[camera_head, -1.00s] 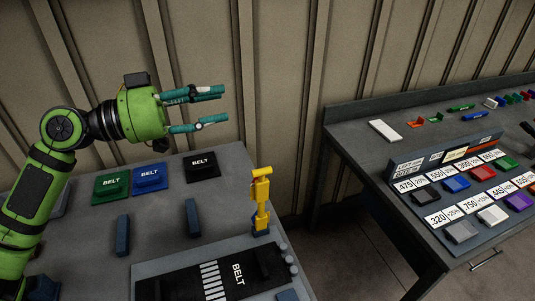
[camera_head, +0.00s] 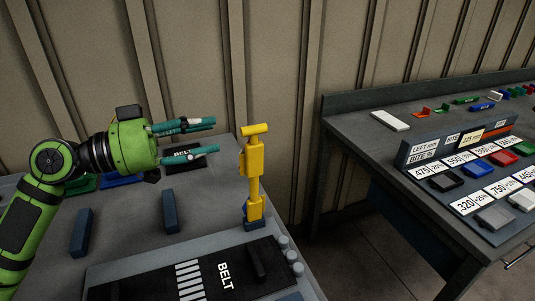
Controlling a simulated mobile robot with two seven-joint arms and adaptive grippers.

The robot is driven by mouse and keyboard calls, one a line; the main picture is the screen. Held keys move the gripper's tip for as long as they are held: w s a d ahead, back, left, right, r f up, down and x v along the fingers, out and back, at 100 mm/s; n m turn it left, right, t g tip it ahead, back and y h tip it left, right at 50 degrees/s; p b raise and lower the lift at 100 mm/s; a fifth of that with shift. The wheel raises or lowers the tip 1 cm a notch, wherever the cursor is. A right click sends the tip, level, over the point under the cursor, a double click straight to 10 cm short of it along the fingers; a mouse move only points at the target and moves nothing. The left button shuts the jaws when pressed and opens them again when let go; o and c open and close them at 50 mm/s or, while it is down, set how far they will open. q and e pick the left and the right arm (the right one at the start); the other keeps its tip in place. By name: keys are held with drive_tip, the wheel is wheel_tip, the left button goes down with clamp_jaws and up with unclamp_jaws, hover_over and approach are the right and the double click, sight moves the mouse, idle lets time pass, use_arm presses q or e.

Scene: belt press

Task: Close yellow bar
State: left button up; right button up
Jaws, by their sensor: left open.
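The yellow bar (camera_head: 253,175) stands upright on a dark blue base at the back right of the belt press (camera_head: 140,262), with a short crosspiece at its top. A black belt plate (camera_head: 224,275) marked BELT lies on the press in front of the bar. My left gripper (camera_head: 216,136) is open and empty. Its teal fingers point right toward the top of the bar, with a gap between them and the bar. My right gripper is not in view.
Black (camera_head: 185,157), blue and green belt blocks lie behind, partly hidden by my left arm. Two dark blue blocks (camera_head: 170,211) stand on the table. A second table (camera_head: 360,133) at the right holds labelled coloured blocks. A gap separates the tables.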

sight(261, 126)
use_arm(q)
drive_tip(key=p+x, duration=0.1)
drive_tip(key=x, duration=0.2)
drive_tip(key=p+x, duration=0.1)
drive_tip(key=x, duration=0.3)
drive_tip(key=p+x, duration=0.2)
drive_tip(key=x, duration=0.1)
drive_tip(key=shift+w+d+f, duration=0.15)
drive_tip(key=shift+d+f, duration=0.15)
drive_tip(key=shift+d, duration=0.05)
drive_tip(key=shift+w+d+f, duration=0.15)
drive_tip(key=shift+w+d, duration=0.1)
drive_tip(key=shift+d, duration=0.3)
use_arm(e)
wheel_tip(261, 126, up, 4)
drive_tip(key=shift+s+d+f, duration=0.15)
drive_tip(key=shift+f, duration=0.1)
use_arm(q)
clamp_jaws()
